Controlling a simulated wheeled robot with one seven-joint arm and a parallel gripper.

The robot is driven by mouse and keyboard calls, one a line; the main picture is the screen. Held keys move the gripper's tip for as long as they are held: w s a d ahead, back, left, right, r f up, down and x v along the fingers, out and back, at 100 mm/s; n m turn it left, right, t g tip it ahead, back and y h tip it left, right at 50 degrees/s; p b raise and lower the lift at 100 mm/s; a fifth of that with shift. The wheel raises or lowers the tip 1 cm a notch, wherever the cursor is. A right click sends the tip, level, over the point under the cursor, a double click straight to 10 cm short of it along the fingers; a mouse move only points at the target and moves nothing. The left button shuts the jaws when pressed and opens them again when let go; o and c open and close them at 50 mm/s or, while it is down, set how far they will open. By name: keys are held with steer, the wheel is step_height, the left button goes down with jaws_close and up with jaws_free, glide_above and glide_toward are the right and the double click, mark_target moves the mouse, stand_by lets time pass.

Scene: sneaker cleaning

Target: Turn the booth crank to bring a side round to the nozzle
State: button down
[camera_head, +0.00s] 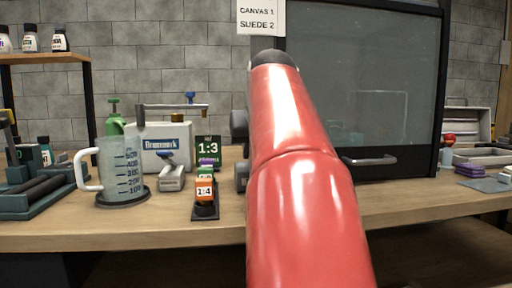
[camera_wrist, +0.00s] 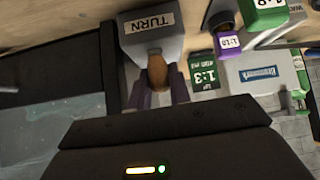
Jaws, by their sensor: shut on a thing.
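The booth (camera_head: 362,85) stands at the back of the bench, with a dark frame, a glass front and a bar handle (camera_head: 370,160) low on it. In the wrist view, a grey block labelled TURN (camera_wrist: 150,30) sits beside the booth's dark frame (camera_wrist: 75,65). A brown crank knob (camera_wrist: 158,72) sticks out below the label. My gripper (camera_wrist: 160,86) is shut on this knob, one finger on each side. In the head view, my red arm hides the gripper and the crank. The nozzle and any sneaker in the booth cannot be made out.
Left of my arm are a measuring jug (camera_head: 121,168), a Brunnmark machine (camera_head: 165,143), a 1:3 sign (camera_head: 208,150) and an orange 1:4 block (camera_head: 204,190). A purple block (camera_head: 471,169) lies at the right. The bench front (camera_head: 150,232) is clear.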

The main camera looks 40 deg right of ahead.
steer(key=m+p, duration=0.1)
steer(key=w+a+m+g+h+p, duration=0.1)
steer(key=m+g+h+p, duration=0.1)
steer(key=m, duration=0.1)
steer(key=shift+w+a+r, duration=0.25)
steer(key=shift+w, duration=0.05)
steer(key=m+g+p, duration=0.1)
steer(key=w+m+g+h+p, duration=0.1)
steer(key=m, duration=0.1)
steer(key=w+m+g+h+p, duration=0.1)
steer(key=p, duration=0.1)
steer(key=shift+a+m, duration=0.3)
steer(key=shift+w+d+f+m+g+p, duration=0.15)
steer(key=shift+w+m+g+p, duration=0.5)
steer(key=shift+m+g, duration=0.55)
steer(key=shift+w+d+m+g+p, duration=0.1)
steer(key=shift+w+m+g+p, duration=0.3)
steer(key=shift+m+g+p, duration=0.85)
steer(key=shift+w+d+f+m+g+p, duration=0.15)
steer(key=shift+w+m+g+p, duration=0.45)
steer(key=shift+m, duration=1.05)
steer(key=shift+s, duration=0.1)
steer(key=c, duration=1.3)
jaws_free()
steer(key=shift+r, duration=0.1)
